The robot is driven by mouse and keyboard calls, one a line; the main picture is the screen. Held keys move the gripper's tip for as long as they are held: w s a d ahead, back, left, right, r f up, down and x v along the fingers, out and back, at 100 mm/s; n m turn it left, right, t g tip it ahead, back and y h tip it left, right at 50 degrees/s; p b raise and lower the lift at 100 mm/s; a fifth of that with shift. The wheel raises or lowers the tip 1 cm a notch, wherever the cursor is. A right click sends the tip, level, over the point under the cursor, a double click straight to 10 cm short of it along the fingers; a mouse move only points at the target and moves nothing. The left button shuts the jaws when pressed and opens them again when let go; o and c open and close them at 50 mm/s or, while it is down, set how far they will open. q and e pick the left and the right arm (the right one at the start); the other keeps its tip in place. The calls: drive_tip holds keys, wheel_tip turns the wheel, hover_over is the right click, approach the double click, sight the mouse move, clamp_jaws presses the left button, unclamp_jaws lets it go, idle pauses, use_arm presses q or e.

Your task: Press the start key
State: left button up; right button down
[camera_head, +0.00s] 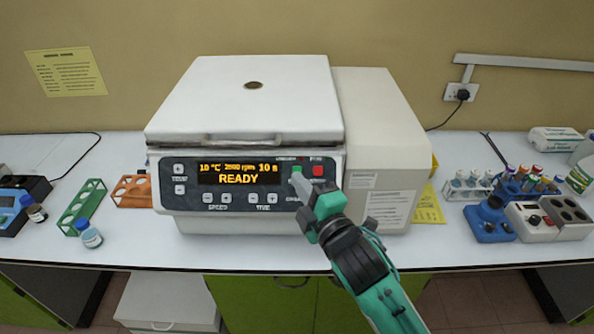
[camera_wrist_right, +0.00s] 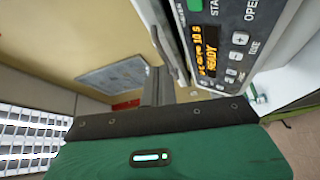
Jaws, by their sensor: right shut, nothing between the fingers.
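The white centrifuge (camera_head: 244,105) stands on the bench with its lid closed. Its display (camera_head: 239,173) shows 10 °C, an rpm value, a time and READY; it also shows sideways in the wrist view (camera_wrist_right: 204,52). The green start key (camera_head: 297,169) is right of the display, and part of it shows at the top of the wrist view (camera_wrist_right: 195,5). The red key (camera_head: 318,171) is to its right. My right gripper (camera_head: 297,181) is shut and empty, its tips just below the green key in the head view. I cannot tell whether they touch the panel. My left gripper is not in view.
An orange rack (camera_head: 131,190) and a green rack (camera_head: 82,205) stand to the left, with a small capped bottle (camera_head: 89,234) near the front edge. Tube racks and a blue device (camera_head: 489,222) stand to the right. The bench front before the centrifuge is clear.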

drive_tip(key=shift+w+f+b, duration=0.7)
drive_tip(key=shift+w+f, duration=0.05)
drive_tip(key=shift+w, duration=0.45)
drive_tip(key=shift+w+f+b, duration=0.7)
drive_tip(key=shift+w+f, duration=0.1)
drive_tip(key=shift+w, duration=0.4)
drive_tip(key=shift+w+f+b, duration=0.7)
drive_tip(key=shift+w+f, duration=0.05)
drive_tip(key=shift+w, duration=0.45)
drive_tip(key=shift+w, duration=0.1)
drive_tip(key=shift+w+f, duration=0.25)
drive_tip(key=shift+w+f, duration=0.2)
drive_tip(key=shift+w, duration=0.1)
drive_tip(key=shift+r, duration=0.1)
drive_tip(key=shift+s+r+p, duration=0.35)
drive_tip(key=shift+s+p, duration=0.3)
drive_tip(key=shift+s, duration=0.05)
